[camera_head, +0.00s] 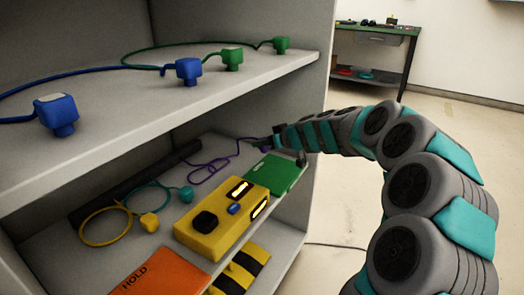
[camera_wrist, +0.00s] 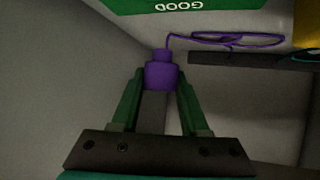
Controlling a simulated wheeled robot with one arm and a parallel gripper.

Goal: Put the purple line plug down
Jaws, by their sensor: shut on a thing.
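The purple line plug (camera_wrist: 161,75) is between the two green fingers of my gripper (camera_wrist: 160,90) in the wrist view, and the fingers are shut on it. A purple cord (camera_wrist: 235,40) runs from it across the shelf. In the head view my gripper (camera_head: 276,140) reaches in over the far end of the lower shelf (camera_head: 215,155), and a loop of the purple cord (camera_head: 205,170) lies on that shelf. The plug itself is mostly hidden there behind my gripper. I cannot tell whether the plug touches the shelf.
A green card (camera_head: 277,174), marked GOOD in the wrist view, lies near my gripper. A yellow box (camera_head: 222,220), an orange HOLD card (camera_head: 160,275), a teal plug (camera_head: 186,194) and a yellow plug (camera_head: 149,222) are on the lower shelf. The upper shelf (camera_head: 200,100) holds blue and green plugs.

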